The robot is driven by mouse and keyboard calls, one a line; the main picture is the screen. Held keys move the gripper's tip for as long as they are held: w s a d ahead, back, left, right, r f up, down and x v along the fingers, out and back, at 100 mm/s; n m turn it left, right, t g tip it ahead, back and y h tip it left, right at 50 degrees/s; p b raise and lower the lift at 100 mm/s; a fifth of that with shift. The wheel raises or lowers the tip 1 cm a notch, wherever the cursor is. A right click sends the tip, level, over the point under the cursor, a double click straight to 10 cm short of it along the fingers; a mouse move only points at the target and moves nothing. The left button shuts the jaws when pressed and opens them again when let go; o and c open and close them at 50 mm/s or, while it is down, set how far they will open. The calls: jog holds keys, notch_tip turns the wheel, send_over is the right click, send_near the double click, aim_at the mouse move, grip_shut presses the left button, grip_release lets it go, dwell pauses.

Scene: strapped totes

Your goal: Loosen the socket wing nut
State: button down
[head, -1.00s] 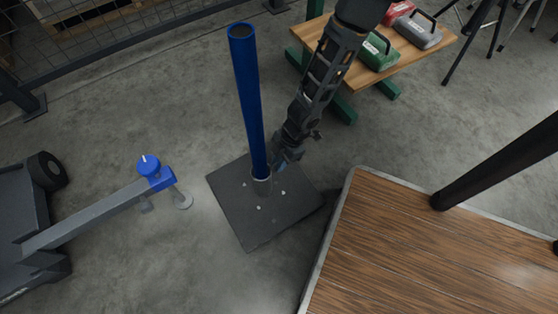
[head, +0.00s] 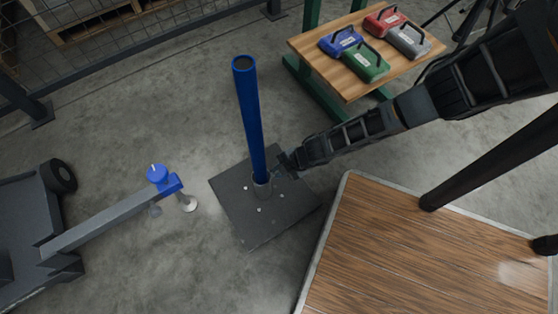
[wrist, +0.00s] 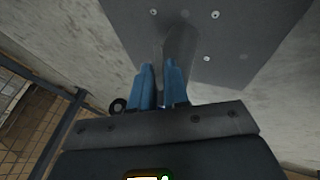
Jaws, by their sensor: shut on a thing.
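A blue post (head: 250,115) stands upright in a short grey socket (head: 262,187) on a dark square base plate (head: 245,220) on the floor. My gripper (head: 280,165) reaches in from the right, low beside the socket. In the wrist view, its blue fingers (wrist: 160,82) are close together, with the grey socket (wrist: 181,45) just beyond them and the bolted plate (wrist: 240,40) behind. My gripper is shut on the wing nut at the socket's side. The nut itself is hidden by the fingers, so its turn cannot be seen.
A wooden platform (head: 430,250) with a metal edge lies close at right, below my arm. A table (head: 345,80) with blue, green, red and grey cases stands behind. A grey trailer tongue with a blue coupler (head: 160,175) is at left.

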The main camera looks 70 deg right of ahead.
jog(key=t+h+b, duration=0.1)
jog(key=t+b, duration=0.1)
jog(key=f+n+t+h+b, duration=0.1)
jog(key=t+b, duration=0.1)
jog(key=b, duration=0.1)
jog(key=s+t+h+b, duration=0.1)
jog(key=t+b, duration=0.1)
jog(key=shift+a+f+n+b, duration=0.25)
jog(key=shift+a+n+b, duration=0.05)
jog(key=shift+b, duration=0.1)
dwell(0.3)
jog(key=shift+a+t+b, duration=0.1)
jog(key=shift+t+b, duration=0.3)
jog(key=shift+b, duration=0.2)
jog(key=c, duration=1.2)
grip_release()
jog(key=shift+c, duration=0.2)
jog(key=p+v, duration=0.3)
jog(key=v, duration=0.5)
jog(key=shift+a, duration=0.15)
jog(key=shift+w, duration=0.1)
